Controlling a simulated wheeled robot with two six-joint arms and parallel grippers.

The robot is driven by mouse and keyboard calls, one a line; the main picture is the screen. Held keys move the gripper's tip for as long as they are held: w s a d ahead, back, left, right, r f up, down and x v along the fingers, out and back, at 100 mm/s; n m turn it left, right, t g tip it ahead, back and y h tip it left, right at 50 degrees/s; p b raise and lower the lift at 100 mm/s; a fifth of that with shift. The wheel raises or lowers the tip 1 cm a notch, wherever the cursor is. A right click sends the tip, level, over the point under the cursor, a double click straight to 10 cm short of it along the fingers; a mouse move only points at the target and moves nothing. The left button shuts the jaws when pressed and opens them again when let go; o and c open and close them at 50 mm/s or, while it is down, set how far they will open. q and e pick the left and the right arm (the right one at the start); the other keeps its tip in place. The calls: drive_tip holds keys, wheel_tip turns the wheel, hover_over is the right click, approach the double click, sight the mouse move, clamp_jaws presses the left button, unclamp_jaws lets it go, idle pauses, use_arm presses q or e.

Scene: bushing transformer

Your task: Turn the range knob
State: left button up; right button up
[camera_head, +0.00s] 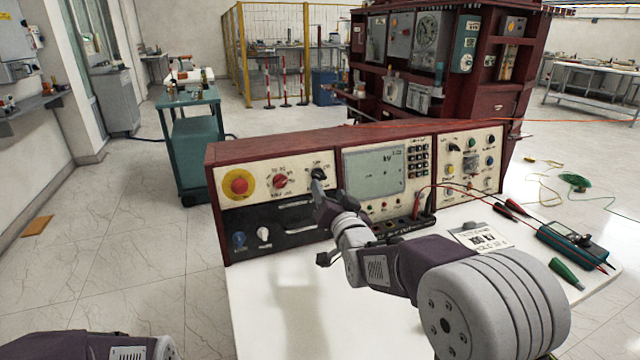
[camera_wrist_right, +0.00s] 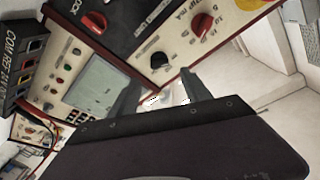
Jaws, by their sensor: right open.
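A test console (camera_head: 290,150) with a red frame and cream panels stands on the white table. Its left panel has a black knob (camera_head: 318,173), which also shows in the right wrist view (camera_wrist_right: 157,60). Left of it in the head view is a red knob (camera_head: 281,181), seen too in the wrist view (camera_wrist_right: 203,24). Their labels are too small to read, so I cannot tell which is the range knob. My right gripper (camera_wrist_right: 159,72) is open, its fingertips on either side of the black knob in the wrist view; contact cannot be told. My left gripper is out of view.
A red emergency button (camera_head: 239,183) on yellow sits at the panel's left end. A kV display (camera_head: 374,172) is right of the black knob. A multimeter (camera_head: 573,243), leads and a paper sign (camera_head: 478,238) lie on the table's right. The table's front left is clear.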

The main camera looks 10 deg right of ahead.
sight(321, 177)
drive_tip(key=w, duration=0.8)
drive_tip(key=shift+a, duration=0.2)
clamp_jaws()
drive_tip(key=m+h, duration=0.1)
drive_tip(key=m, duration=0.2)
drive_tip(key=shift+a+m, duration=0.1)
drive_tip(key=shift+m, duration=0.2)
drive_tip(key=m+g+p, duration=0.1)
drive_tip(key=m, duration=0.2)
drive_tip(key=shift+r+h, duration=0.1)
drive_tip(key=shift+h, duration=0.2)
drive_tip(key=m+g+p, duration=0.1)
drive_tip(key=m+p, duration=0.1)
drive_tip(key=m, duration=0.2)
drive_tip(key=shift+h, duration=0.3)
drive_tip(key=shift+m+g+p, duration=0.3)
drive_tip(key=shift+m+p, duration=0.1)
drive_tip(key=shift+m, duration=0.7)
